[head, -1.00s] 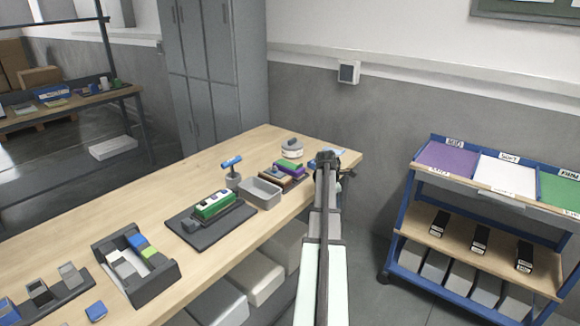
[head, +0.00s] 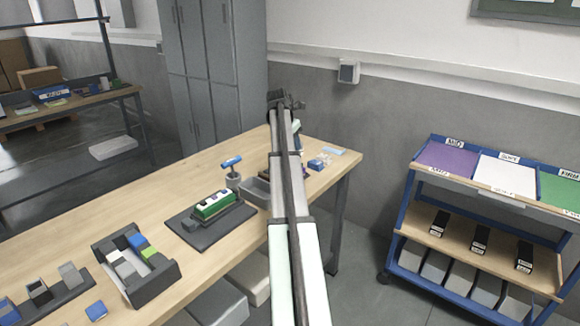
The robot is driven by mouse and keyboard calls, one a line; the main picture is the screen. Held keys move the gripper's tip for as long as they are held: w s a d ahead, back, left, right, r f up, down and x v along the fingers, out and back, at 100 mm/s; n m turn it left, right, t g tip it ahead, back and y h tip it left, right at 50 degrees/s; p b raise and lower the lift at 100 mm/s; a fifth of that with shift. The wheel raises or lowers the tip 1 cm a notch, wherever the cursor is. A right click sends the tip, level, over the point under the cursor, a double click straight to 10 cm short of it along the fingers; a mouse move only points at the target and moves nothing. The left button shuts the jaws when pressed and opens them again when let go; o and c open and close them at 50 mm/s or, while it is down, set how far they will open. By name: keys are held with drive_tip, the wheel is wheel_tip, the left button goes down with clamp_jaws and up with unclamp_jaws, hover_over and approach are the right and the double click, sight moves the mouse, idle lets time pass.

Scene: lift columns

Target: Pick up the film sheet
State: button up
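No sheet in view is clearly marked as film. A small flat light-blue sheet (head: 335,150) lies near the far right end of the wooden bench (head: 130,200). My gripper (head: 287,99) is in the air at the end of my arm, up and left of that sheet in the picture. Its fingers are small and dark, so I cannot tell whether they are open or shut, and nothing is clearly seen in them. My arm hides part of the bench behind it, including most of the purple and green items there.
A grey bin (head: 256,190), a dark fixture (head: 208,228) and an organizer (head: 136,264) stand on the bench. A blue cart (head: 406,215) at right carries purple, white and green labelled panels. Floor separates the bench and cart.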

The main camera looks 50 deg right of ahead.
drive_tip(key=x, duration=0.6)
drive_tip(key=shift+f, duration=0.15)
drive_tip(key=shift+x, duration=2.65)
drive_tip(key=shift+d, duration=0.2)
drive_tip(key=shift+c, duration=0.4)
clamp_jaws()
